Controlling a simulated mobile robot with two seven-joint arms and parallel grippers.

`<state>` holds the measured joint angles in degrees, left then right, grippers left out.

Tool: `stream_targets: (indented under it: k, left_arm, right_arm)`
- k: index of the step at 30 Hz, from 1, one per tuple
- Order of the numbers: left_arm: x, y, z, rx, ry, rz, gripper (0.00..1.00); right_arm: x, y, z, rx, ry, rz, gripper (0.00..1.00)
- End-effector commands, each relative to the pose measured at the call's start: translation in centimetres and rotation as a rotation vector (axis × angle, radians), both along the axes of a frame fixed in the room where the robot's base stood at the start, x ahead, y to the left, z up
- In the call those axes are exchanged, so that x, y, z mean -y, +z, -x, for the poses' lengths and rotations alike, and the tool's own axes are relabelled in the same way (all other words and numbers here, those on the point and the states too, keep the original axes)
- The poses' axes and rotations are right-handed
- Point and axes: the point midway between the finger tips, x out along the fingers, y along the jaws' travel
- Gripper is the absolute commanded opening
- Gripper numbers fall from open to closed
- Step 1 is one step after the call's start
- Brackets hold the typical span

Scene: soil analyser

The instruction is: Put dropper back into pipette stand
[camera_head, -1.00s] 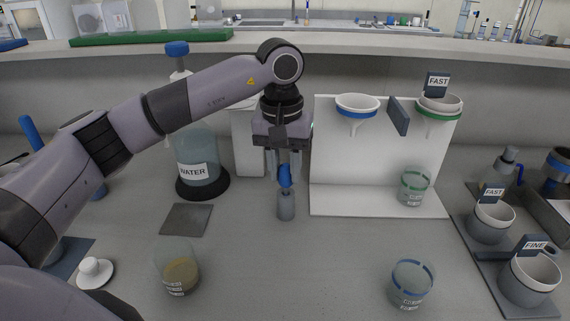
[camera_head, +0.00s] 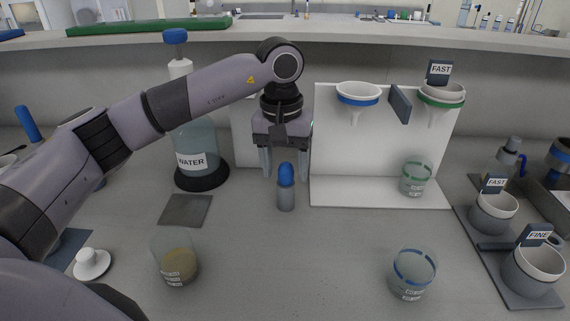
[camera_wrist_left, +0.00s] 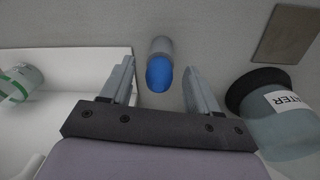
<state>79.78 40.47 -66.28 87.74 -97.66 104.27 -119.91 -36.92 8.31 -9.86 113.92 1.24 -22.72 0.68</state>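The dropper, with its blue bulb (camera_head: 286,175) on top, stands upright in the small grey pipette stand (camera_head: 286,200) on the counter. In the left wrist view the bulb (camera_wrist_left: 159,73) and the grey stand (camera_wrist_left: 160,46) show ahead of the gap between the fingers. The dropper's lower part is hidden inside the stand. My left gripper (camera_head: 284,172) is open and empty, pointing down behind the bulb, with a finger to either side; no finger appears to touch it. My right gripper is not in view.
A water bottle (camera_head: 195,150) stands left of the gripper, and a white panel holding funnels (camera_head: 357,94) stands right. A beaker with brown contents (camera_head: 178,264) and an empty blue-banded beaker (camera_head: 412,272) stand in front. The counter between them is clear.

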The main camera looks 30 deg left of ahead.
Motion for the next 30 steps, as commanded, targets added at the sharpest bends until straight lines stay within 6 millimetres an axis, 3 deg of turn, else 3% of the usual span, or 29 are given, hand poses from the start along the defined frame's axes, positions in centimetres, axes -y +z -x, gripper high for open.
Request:
stream_targets:
  k: [7,18,30]
  left_arm:
    - [-0.1,1.0,0.0,0.002,0.001,-0.001,0.61]
    - [-0.2,6.5,0.0,0.002,0.000,0.000,0.61]
    - [-0.3,7.2,0.1,0.000,0.000,0.000,0.61]
  right_arm:
    - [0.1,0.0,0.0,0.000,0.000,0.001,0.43]
    - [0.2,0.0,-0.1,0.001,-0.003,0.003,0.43]
    - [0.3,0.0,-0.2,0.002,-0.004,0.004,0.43]
